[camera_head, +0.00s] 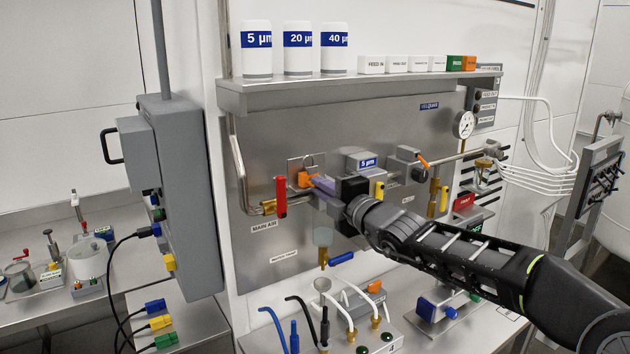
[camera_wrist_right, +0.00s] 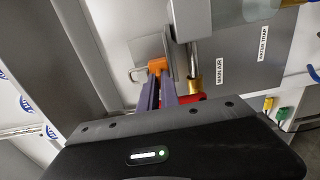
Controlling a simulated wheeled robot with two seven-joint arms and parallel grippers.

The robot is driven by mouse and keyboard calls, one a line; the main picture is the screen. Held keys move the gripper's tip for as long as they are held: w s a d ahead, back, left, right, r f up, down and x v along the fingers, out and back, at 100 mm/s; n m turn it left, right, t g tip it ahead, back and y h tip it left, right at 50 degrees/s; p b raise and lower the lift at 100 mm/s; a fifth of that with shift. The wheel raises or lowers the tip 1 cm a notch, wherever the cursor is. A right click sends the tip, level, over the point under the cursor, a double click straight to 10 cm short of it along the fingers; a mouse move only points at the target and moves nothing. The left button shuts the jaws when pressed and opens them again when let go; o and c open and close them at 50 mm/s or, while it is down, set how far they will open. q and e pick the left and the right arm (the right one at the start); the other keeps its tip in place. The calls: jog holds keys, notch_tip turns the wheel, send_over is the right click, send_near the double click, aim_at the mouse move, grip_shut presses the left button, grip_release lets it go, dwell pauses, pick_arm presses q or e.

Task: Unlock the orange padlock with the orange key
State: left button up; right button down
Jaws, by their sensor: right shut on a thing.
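The orange padlock (camera_head: 304,179) hangs by its grey shackle on a plate on the steel panel, just right of the red handle. My right gripper (camera_head: 322,185) reaches it from the right, its purple fingers pointing at the padlock body. In the right wrist view, orange (camera_wrist_right: 157,66) shows at and between the tips of the fingers (camera_wrist_right: 157,82), with the shackle loop beside it. The orange key is mostly hidden between the fingers, against the padlock; I cannot separate the two or tell how deep the key sits. My left gripper is out of view.
A red handle (camera_head: 281,197) stands close left of the padlock. A shelf (camera_head: 350,88) with filter canisters and labelled blocks is above. Hoses and fittings crowd the bench below.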

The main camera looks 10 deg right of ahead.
jog(key=n+b, duration=0.2)
jog(key=n, duration=0.2)
jog(key=shift+n, duration=0.3)
